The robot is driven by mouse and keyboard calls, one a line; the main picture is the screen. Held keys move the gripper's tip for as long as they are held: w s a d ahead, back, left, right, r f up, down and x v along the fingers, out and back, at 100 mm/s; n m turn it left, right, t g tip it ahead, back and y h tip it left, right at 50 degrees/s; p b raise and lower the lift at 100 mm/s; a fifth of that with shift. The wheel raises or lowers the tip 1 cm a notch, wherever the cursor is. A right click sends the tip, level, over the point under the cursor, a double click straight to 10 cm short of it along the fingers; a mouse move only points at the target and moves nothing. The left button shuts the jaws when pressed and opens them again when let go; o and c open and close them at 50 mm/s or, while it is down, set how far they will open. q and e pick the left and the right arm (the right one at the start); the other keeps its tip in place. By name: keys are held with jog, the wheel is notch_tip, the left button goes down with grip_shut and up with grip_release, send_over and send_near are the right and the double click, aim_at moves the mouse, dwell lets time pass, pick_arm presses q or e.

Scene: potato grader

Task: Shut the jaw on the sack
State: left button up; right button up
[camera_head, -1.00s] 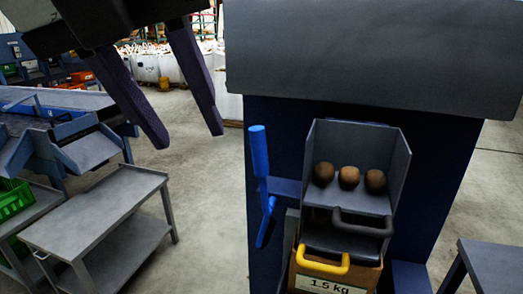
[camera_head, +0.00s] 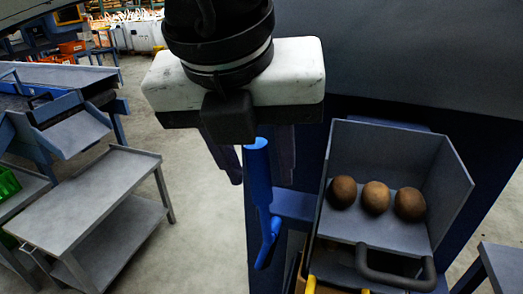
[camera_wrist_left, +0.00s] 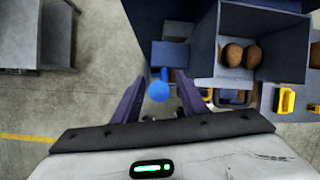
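A blue lever (camera_head: 257,172) stands on the left side of the grader beside its grey hopper. My left gripper (camera_head: 258,172) is open, with its two dark purple fingers on either side of the lever's upper end. In the left wrist view the lever's round blue end (camera_wrist_left: 158,91) shows between the spread fingers; I see a gap on each side. A black loop handle (camera_head: 395,268) sits below the hopper. The sack is mostly below the head view's lower edge, and the jaw's state cannot be made out. My right gripper is not in view.
Several brown potatoes, among them one in the middle (camera_head: 376,197), lie in the grey hopper (camera_head: 440,190) right of the lever. The large dark blue machine housing (camera_head: 400,60) stands behind. A grey two-shelf cart (camera_head: 90,190) stands at left, with clear floor between.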

pick_arm(q)
jog(key=shift+x, duration=1)
jog(key=shift+w+f, duration=0.15)
jog(key=shift+f, duration=0.1)
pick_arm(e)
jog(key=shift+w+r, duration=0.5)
